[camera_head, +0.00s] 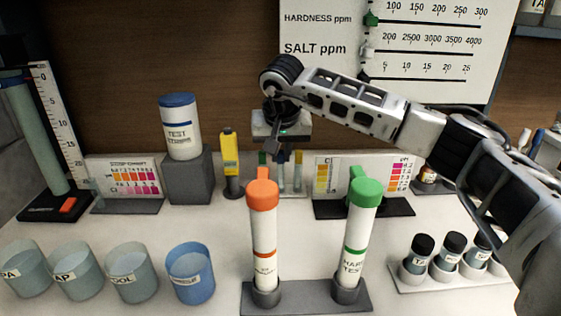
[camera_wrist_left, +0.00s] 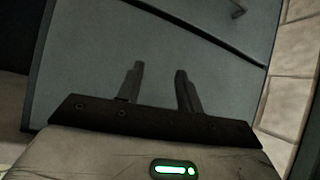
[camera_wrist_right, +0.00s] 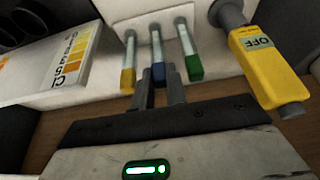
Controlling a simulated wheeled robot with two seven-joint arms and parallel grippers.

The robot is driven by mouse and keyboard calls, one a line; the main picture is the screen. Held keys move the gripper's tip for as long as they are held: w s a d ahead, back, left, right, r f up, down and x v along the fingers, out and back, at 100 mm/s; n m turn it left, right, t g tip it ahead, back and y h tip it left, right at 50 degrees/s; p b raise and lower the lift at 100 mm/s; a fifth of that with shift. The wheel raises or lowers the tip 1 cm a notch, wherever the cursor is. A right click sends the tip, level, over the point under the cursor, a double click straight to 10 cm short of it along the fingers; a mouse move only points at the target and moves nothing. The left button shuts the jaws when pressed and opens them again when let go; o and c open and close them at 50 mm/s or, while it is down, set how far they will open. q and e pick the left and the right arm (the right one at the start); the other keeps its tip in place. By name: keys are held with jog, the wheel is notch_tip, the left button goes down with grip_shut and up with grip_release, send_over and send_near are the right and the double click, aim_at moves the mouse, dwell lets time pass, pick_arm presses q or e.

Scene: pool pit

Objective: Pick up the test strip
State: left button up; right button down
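Three slim clear strips with coloured ends stand in a row in a small rack (camera_head: 293,194). The right wrist view shows their yellow (camera_wrist_right: 128,81), blue (camera_wrist_right: 158,75) and green (camera_wrist_right: 194,68) ends. My right gripper (camera_head: 276,154) has come down over this rack. In the right wrist view its fingertips (camera_wrist_right: 158,82) sit close on both sides of the blue-ended strip, which still lines up with its neighbours. A white bottle with a blue lid and a TEST label (camera_head: 180,128) stands on a grey block. My left gripper (camera_wrist_left: 160,88) is open and empty over a grey surface.
A yellow meter (camera_head: 230,155) stands just left of the rack. Orange-capped (camera_head: 264,235) and green-capped (camera_head: 360,240) tubes stand in front. Several cups, including a blue one (camera_head: 190,273), are at front left. Dark-capped vials (camera_head: 452,248) sit at right.

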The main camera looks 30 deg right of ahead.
jog(key=shift+r, duration=0.2)
notch_tip(320, 180, up, 18)
jog(key=shift+f, duration=0.15)
dwell(0.5)
